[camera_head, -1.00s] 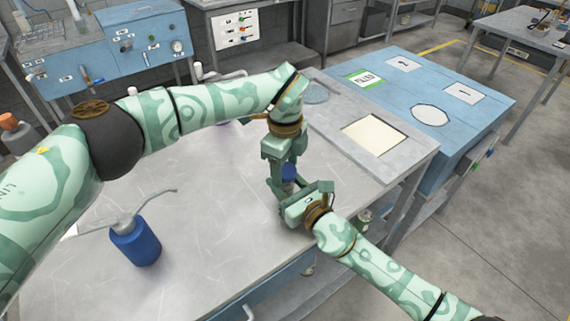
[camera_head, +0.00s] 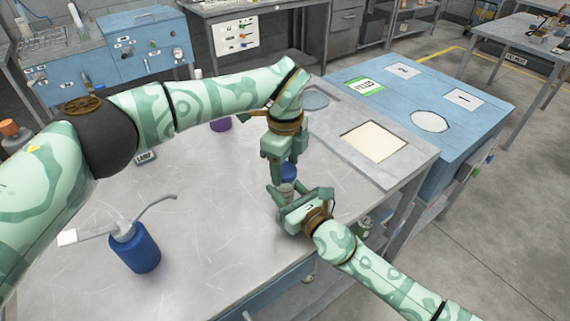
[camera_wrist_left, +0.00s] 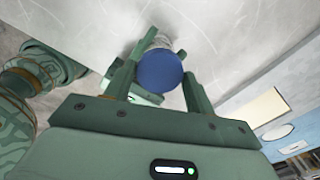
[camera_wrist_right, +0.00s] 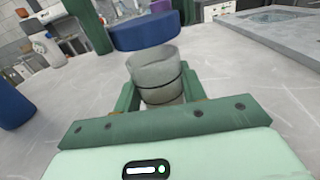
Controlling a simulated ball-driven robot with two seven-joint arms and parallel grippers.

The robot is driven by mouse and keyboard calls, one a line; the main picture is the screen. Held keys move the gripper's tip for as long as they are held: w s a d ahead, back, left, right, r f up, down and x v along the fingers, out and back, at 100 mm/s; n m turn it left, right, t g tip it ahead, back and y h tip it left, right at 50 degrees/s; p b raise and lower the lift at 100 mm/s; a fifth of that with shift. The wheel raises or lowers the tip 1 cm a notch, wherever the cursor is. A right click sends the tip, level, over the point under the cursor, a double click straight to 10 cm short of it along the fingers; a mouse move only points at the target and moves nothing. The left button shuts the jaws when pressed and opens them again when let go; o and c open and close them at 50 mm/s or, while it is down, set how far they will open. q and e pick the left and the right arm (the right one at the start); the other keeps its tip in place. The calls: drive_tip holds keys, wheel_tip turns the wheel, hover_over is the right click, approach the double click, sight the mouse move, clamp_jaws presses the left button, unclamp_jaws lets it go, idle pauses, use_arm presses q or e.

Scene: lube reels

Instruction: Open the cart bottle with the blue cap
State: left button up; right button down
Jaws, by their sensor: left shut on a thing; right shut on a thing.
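The cart bottle (camera_wrist_right: 157,78) is a small grey, translucent vessel held upright between the fingers of my right gripper (camera_head: 282,199). Its pale body also shows in the head view (camera_head: 286,190). The blue cap (camera_wrist_right: 145,30) is just above the bottle's mouth in the right wrist view. The bottle's rim shows beneath it, so the cap appears lifted clear, with a very small gap. My left gripper (camera_head: 284,172) points down from above and is shut on the cap, which fills the space between its fingers in the left wrist view (camera_wrist_left: 160,70).
A blue pump bottle (camera_head: 136,250) with a long spout stands on the metal table (camera_head: 200,200) at the left. A purple object (camera_head: 221,124) and a small dark label (camera_head: 146,158) lie further back.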

sight(285, 169)
use_arm(q)
drive_tip(key=shift+r, duration=1.95)
use_arm(e)
drive_tip(key=c, duration=0.7)
unclamp_jaws()
drive_tip(key=shift+c, duration=0.2)
drive_tip(key=shift+s+d, duration=0.1)
